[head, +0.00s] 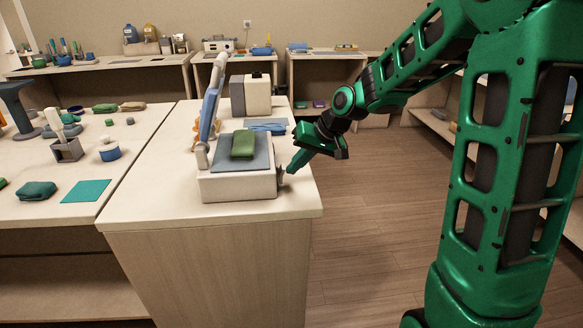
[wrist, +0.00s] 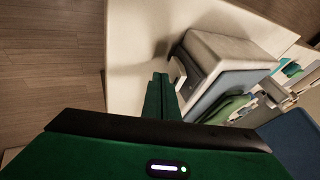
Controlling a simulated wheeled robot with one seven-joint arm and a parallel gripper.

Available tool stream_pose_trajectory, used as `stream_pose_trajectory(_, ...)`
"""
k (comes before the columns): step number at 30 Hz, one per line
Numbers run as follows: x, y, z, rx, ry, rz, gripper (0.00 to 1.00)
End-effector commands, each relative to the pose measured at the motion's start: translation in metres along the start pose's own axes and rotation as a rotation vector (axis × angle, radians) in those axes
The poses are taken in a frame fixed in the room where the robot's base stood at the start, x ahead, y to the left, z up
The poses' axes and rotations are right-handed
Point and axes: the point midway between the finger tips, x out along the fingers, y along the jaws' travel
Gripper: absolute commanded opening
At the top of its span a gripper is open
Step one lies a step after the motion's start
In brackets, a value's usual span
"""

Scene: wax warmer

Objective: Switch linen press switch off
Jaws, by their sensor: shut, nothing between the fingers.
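The linen press (head: 237,188) is a white box on the near end of the pale counter, with a grey-blue pad on top. Its blue lid (head: 209,115) stands raised at the left. A green folded cloth (head: 243,144) lies on the pad. My gripper (head: 291,170) is shut and empty, its tips close to the press's right side. A small grey part, perhaps the switch (head: 280,176), shows there; its setting cannot be told. In the wrist view the shut fingers (wrist: 161,84) point at the side of the press (wrist: 228,46); contact cannot be told.
Behind the press are a blue cloth (head: 266,125) and a beige box (head: 257,94). A left table holds a teal mat (head: 87,190) and several small items. The wooden floor (head: 375,210) right of the counter is clear.

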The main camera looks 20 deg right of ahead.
Motion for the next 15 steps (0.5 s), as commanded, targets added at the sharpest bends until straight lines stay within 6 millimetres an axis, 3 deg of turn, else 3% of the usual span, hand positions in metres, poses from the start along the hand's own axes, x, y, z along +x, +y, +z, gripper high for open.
stream_pose_trajectory(5, -0.010, 0.025, -0.002, -0.001, -0.003, 0.000, 0.00)
stream_pose_trajectory(15, -0.078, 0.041, 0.002, -0.005, -0.001, 0.000, 0.00)
